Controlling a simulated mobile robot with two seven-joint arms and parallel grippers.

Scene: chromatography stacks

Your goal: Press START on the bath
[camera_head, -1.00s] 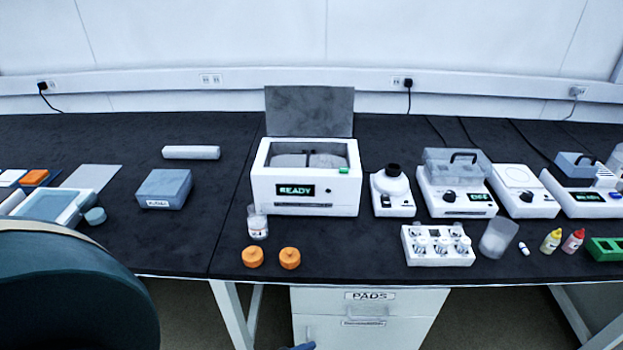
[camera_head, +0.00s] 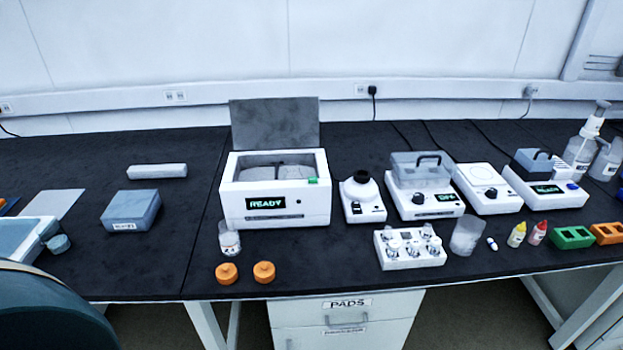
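No label in view reads as bath, and no START lettering can be made out. A white unit with a clear lid and a dark handle (camera_head: 421,186) stands right of centre, with a dark knob and a small green-lettered display that seems to read OFF. Farther right is a white unit with a blue-grey lidded block (camera_head: 541,180), a green-lit display and a blue button (camera_head: 572,186). A larger white box with its lid raised (camera_head: 274,192) shows READY and has a green button (camera_head: 312,181). Neither of my grippers is in view.
In front of the units stand a white rack of vials (camera_head: 409,252), a clear beaker (camera_head: 466,237), small bottles (camera_head: 516,234) and a green rack (camera_head: 572,238). Two orange caps (camera_head: 264,272) lie near the front edge. Pump bottles (camera_head: 583,145) stand at the right.

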